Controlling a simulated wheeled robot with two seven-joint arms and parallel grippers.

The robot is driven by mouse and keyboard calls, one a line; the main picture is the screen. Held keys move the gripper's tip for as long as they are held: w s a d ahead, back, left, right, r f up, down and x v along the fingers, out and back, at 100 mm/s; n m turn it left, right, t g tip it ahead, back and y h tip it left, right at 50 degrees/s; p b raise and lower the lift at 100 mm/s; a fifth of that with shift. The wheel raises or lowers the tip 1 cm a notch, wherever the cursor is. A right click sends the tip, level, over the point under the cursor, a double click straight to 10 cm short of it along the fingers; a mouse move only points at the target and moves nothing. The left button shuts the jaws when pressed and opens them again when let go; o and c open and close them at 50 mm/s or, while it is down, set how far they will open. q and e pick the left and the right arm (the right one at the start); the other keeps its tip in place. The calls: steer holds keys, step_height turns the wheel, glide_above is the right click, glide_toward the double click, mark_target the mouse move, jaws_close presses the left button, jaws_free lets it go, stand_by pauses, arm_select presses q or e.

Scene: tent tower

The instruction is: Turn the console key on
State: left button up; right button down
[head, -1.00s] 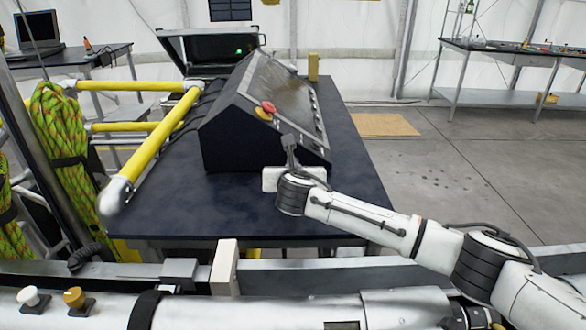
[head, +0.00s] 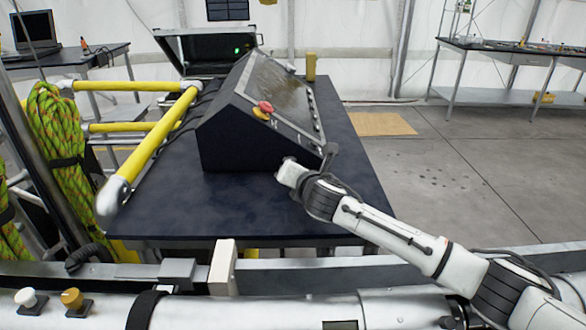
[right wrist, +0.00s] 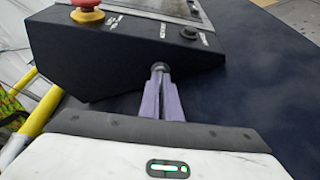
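The black console (head: 245,137) stands on a dark table with its sloped panel facing right; it fills the upper left of the right wrist view (right wrist: 110,58). A black round control (right wrist: 187,33) and a small switch-like control (right wrist: 205,39) sit near the panel's lower edge; I cannot tell for certain which is the key. My right gripper (right wrist: 160,70) has its two purple-grey fingers together, tips overlapping the console's lower side in that view; contact is unclear. In the head view it is at the console's near right corner, its fingertips largely hidden. My left gripper is not in view.
A red and yellow emergency button (head: 263,109) sits on the console's near end. Yellow rails (head: 150,145) and green rope (head: 55,130) stand at left. The dark table (head: 225,205) is clear before the console. An open case (head: 205,50) is behind.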

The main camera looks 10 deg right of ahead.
stand_by(0.3)
steer(key=c, duration=2)
jaws_free()
steer(key=shift+s, duration=0.15)
steer(key=v, duration=1)
steer(key=shift+d, duration=0.15)
